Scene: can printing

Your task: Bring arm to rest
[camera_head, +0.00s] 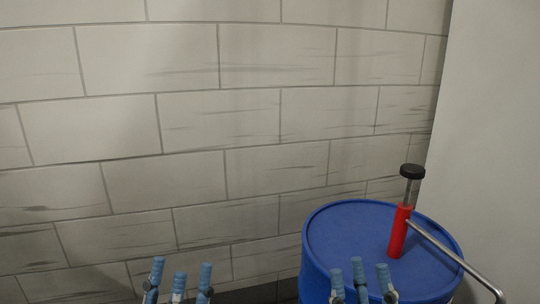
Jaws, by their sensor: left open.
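My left gripper (179,275) shows at the bottom edge, left of centre. Its blue fingertips point up, spread apart with nothing between them, so it is open. My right gripper (360,275) is at the bottom edge, right of centre. Its blue fingertips also point up and stand apart, empty and open. They overlap the near left part of a blue drum in the picture; I cannot tell whether they touch it. The rest of both arms is out of view.
The blue drum (350,228) stands at the lower right by the wall. A red pump (400,232) with a black knob (412,171) and a grey metal spout (455,260) rises from its lid. A pale block wall (200,120) fills the background, with a plain wall (495,130) at right.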

